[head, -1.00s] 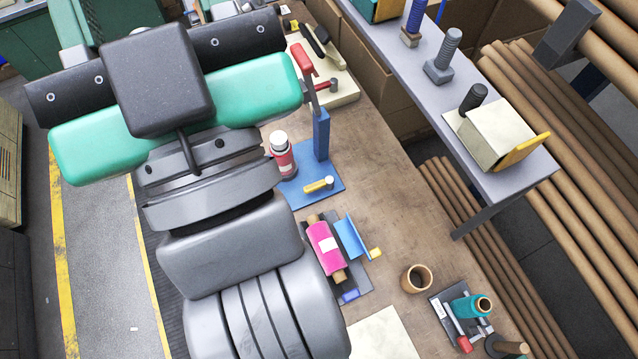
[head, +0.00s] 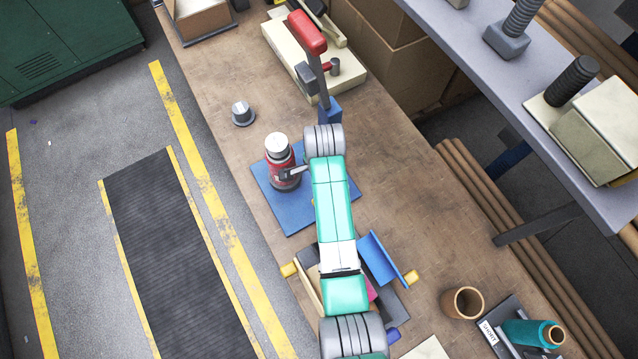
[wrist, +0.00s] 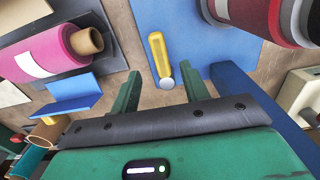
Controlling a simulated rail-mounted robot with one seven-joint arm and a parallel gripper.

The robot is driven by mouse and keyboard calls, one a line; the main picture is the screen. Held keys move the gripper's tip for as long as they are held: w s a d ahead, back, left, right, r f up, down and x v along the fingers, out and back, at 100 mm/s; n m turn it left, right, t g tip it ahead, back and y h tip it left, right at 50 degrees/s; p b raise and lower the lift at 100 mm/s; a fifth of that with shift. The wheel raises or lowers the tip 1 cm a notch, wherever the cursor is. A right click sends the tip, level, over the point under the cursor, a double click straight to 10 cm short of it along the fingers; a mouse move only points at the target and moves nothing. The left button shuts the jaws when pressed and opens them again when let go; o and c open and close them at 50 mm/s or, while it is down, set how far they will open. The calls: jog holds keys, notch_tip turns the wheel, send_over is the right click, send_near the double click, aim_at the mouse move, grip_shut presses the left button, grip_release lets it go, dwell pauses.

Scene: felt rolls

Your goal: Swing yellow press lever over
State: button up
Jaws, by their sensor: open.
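The yellow press lever (wrist: 157,52) lies over a blue base plate (wrist: 205,35) in the wrist view, its pale round end towards me. My gripper (wrist: 162,74) is open, with its two green fingers on either side of that round end. I cannot tell whether either finger touches it. In the head view the blue base plate (head: 283,213) shows at the middle of the table, with my arm across it.
A blue post with a red handle (head: 306,32) rises behind. A pink roll (wrist: 55,52) lies beside a blue bracket (head: 378,258). A brown tube (head: 462,302) stands at right.

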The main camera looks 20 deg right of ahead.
notch_tip(320, 180, down, 8)
jog(key=shift+s+r+b, duration=0.15)
jog(key=shift+b, duration=0.5)
grip_shut()
